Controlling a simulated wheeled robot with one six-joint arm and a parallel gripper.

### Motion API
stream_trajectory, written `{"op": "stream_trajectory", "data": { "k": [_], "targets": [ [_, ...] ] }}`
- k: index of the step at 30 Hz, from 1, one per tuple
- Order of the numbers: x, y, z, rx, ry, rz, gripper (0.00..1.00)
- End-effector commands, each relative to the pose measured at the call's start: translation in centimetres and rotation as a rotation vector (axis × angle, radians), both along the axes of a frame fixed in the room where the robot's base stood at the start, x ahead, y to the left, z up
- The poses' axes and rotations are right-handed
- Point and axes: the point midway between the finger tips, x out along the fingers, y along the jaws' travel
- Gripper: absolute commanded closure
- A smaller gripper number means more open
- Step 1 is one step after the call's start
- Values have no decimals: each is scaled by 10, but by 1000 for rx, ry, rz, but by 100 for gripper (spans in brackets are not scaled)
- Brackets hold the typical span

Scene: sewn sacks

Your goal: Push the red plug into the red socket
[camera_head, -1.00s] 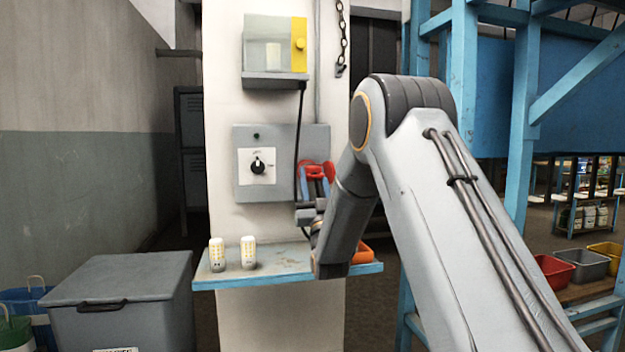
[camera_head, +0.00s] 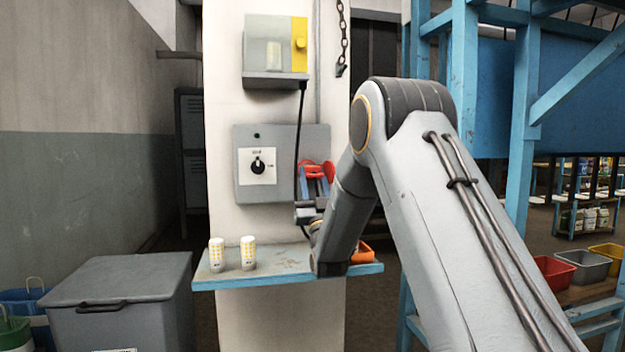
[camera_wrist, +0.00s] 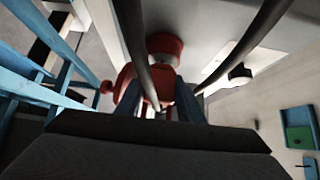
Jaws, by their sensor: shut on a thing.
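My gripper (camera_head: 315,184) has blue fingers and is shut on the red plug. It is at the lower right of the grey panel (camera_head: 225,162) on the pillar. The red socket (camera_head: 328,169) shows as red round parts just beyond the fingertips. In the wrist view, the blue fingers (camera_wrist: 158,100) reach up to red parts, and a red round body (camera_wrist: 165,46) stands against the grey panel face.
A black dial (camera_head: 258,165) is on the panel, left of the socket. A black cable hangs from the grey and yellow box (camera_head: 275,50) above. Two white-yellow cylinders (camera_head: 248,253) stand on the blue-edged shelf (camera_head: 225,281) below. Blue posts (camera_head: 520,120) stand at right.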

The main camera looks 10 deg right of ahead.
Motion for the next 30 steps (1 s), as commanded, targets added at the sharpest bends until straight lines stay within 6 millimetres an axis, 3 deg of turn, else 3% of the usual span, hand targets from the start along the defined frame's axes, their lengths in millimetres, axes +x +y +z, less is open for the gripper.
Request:
{"op": "stream_trajectory", "data": {
  "k": [25, 26, 29, 30],
  "targets": [
    [10, 0, 1, 0, -1, 0, 97],
    [10, 0, 1, 0, -1, 0, 61],
    [10, 0, 0, 0, -1, 0, 44],
    [10, 0, 0, 1, -1, -1, 44]
  ]
}}
